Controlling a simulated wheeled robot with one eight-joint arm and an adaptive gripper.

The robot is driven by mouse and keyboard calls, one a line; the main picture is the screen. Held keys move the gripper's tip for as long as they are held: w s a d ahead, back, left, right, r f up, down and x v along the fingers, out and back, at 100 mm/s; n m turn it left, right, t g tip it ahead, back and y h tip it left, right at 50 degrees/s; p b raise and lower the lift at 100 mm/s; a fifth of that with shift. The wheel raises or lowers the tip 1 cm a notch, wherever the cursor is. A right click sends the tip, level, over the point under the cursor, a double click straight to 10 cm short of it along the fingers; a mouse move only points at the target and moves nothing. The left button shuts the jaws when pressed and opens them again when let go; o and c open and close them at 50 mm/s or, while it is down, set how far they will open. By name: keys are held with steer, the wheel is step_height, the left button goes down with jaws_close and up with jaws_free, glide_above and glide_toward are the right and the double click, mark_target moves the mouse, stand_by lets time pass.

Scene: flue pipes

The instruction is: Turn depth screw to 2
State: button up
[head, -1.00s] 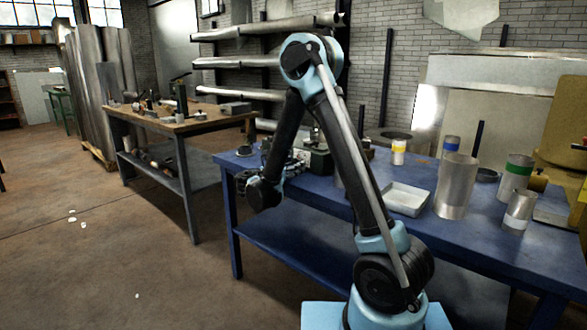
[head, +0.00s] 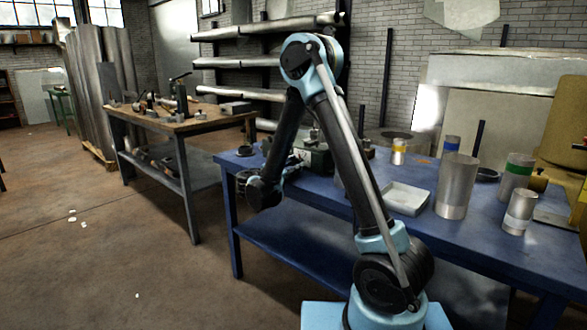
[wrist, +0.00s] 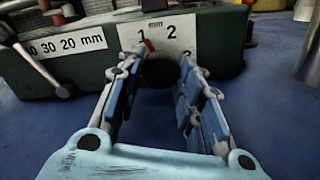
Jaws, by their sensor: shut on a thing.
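The depth screw is a dark round knob (wrist: 160,72) on the front of a dark green machine (wrist: 92,62), seen in the wrist view. A white dial plate (wrist: 180,30) around it carries the numbers 1 and 2, with another partly hidden at the right. A red pointer mark (wrist: 149,45) shows at the knob's upper left, near the 1 and left of the 2. My gripper (wrist: 163,75) is shut on the knob, with a finger at each side. In the head view the machine (head: 318,160) stands at the blue bench's left end, partly behind my arm.
A millimetre scale (wrist: 68,44) is on the machine's face at left, with a thin lever (wrist: 30,60) before it. The blue bench (head: 330,195) also holds a white tray (head: 406,199) and metal pipes (head: 456,185). A wooden-topped bench (head: 180,115) stands at left.

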stand_by(0.4)
steer(key=o, duration=1.1)
steer(key=shift+c, duration=0.2)
steer(key=shift+r, duration=0.1)
step_height(320, 180, up, 10)
